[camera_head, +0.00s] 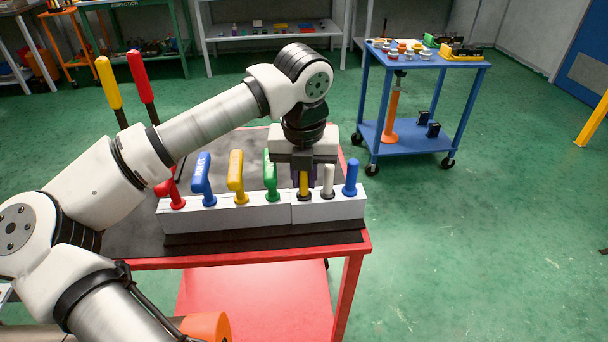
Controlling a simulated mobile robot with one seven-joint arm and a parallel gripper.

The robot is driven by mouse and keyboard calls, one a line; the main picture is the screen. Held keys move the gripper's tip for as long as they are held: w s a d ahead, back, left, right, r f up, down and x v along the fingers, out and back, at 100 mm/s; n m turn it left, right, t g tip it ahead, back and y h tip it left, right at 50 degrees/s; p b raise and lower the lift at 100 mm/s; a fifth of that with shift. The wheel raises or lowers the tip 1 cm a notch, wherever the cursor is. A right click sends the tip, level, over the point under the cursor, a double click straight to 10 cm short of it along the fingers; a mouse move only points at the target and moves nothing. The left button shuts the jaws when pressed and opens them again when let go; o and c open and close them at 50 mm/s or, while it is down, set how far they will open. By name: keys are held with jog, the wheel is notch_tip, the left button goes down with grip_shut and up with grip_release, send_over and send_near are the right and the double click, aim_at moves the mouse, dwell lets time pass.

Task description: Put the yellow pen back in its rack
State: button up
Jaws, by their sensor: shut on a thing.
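The yellow pen (304,184) stands upright at the short right section of a pale rack (331,210). Its lower end meets a dark ring at the rack's top; how deep it sits I cannot tell. My gripper (304,170) points down from above and is shut on the pen's upper part, which it hides. A white pen (328,178) and a blue pen (350,176) stand upright to the right of it in the same section.
Close on the left stand bent-handled tools: green (270,174), yellow (236,176), blue (202,180) and red (171,192). The rack is near the front edge of a red-framed table (260,256). A blue cart (425,58) stands behind right.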

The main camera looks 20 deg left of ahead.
jog(key=shift+f, duration=0.1)
dwell(0.4)
jog(key=o, duration=0.9)
jog(key=r, duration=0.4)
jog(key=s+r, duration=0.1)
jog(key=r, duration=0.8)
jog(key=shift+s+d+r+b, duration=0.2)
jog(key=shift+s+r+b, duration=0.1)
jog(key=shift+s+r, duration=0.1)
jog(key=shift+w, duration=0.1)
